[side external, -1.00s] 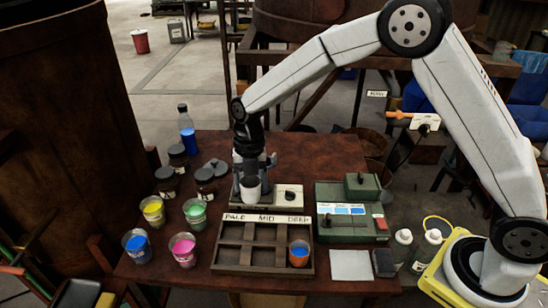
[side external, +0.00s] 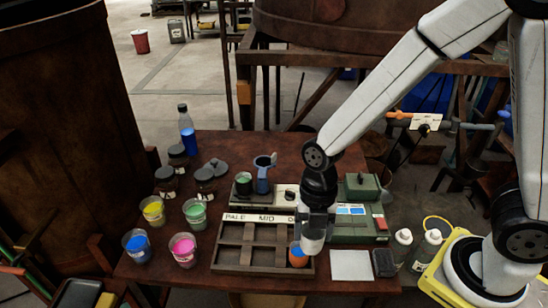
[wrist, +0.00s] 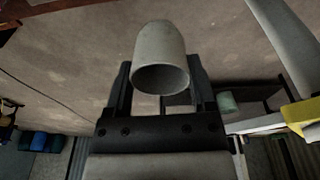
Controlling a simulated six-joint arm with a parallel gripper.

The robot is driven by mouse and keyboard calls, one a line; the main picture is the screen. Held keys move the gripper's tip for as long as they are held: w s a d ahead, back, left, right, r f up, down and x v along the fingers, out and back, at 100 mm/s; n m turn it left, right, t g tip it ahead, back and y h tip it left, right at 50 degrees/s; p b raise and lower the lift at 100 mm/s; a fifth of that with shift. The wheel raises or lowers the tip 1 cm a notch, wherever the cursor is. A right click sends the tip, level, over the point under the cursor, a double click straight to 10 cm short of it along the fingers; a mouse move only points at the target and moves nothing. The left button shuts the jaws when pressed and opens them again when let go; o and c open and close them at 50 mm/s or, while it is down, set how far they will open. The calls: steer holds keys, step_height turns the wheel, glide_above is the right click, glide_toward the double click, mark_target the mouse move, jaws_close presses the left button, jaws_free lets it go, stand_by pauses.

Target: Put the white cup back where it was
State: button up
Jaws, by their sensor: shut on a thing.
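My gripper (side external: 314,222) is shut on the white cup (side external: 313,244), over the right end of the tray's near row. In the wrist view the cup (wrist: 160,60) sits between the fingers (wrist: 160,90), its open mouth facing the camera and its grey inside looking empty. An orange and blue cup (side external: 297,257) stands in the wooden tray (side external: 250,269), partly hidden by the white cup. I cannot tell whether the two cups touch. The tray's strip reads PALE and MID; its right end is covered by my gripper.
A cup with green contents (side external: 243,184) stands beside a blue stand (side external: 263,178) behind the tray. Paint cups in yellow (side external: 153,211), green (side external: 195,214), blue (side external: 137,246) and pink (side external: 184,250) stand at left. A green machine (side external: 357,232) is to the right. Other tray compartments look empty.

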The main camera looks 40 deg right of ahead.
steer(key=shift+s+d+f, duration=0.1)
steer(key=shift+s+d, duration=0.1)
steer(key=shift+s, duration=0.95)
steer(key=shift+w, duration=0.1)
steer(key=shift+w+a+f, duration=0.7)
steer(key=shift+w+f, duration=0.85)
steer(key=shift+w, duration=0.55)
steer(key=shift+w+a+f, duration=0.7)
steer(key=shift+w+f, duration=0.85)
steer(key=shift+w, duration=0.6)
steer(key=shift+w+a+f, duration=0.7)
steer(key=shift+w+f, duration=0.85)
steer(key=shift+w, duration=0.55)
steer(key=shift+f, duration=0.1)
steer(key=shift+w+a+f, duration=0.1)
steer(key=shift+w+f, duration=0.15)
steer(key=shift+f, duration=1.5)
steer(key=shift+f, duration=0.15)
